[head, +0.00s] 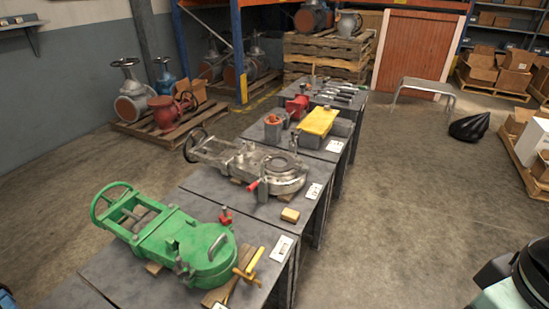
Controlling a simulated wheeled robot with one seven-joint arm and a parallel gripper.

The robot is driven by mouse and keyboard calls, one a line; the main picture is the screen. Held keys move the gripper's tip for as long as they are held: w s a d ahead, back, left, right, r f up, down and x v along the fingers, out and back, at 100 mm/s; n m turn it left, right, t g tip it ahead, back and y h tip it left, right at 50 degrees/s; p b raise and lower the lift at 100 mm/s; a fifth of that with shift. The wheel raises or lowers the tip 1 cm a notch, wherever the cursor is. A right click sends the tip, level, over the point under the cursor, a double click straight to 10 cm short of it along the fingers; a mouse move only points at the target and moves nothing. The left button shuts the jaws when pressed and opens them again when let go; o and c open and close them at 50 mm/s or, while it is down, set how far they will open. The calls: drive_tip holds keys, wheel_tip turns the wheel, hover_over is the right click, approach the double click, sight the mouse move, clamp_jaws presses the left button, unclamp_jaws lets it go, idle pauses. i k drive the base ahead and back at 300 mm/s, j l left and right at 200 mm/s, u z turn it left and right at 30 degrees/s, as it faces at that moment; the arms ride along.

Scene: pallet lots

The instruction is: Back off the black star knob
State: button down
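I cannot make out a black star knob anywhere in the head view; it may be hidden or too small to tell. A green valve (190,244) with a green handwheel (110,204) lies on the nearest table. A yellow handle (249,266) is at its right end. A bare-metal valve (253,167) with a dark handwheel (195,145) and a red-gripped lever (253,186) lies on the table behind. My gripper is not in view.
Tables run in a row toward the back, with a yellow-topped box (319,121) and several tools farther off. A small tan block (290,215) lies near a table edge. Pallets with valves (172,108) stand left.

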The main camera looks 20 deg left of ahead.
sight(181, 273)
drive_tip(key=j+u, duration=0.15)
drive_tip(key=u, duration=2.55)
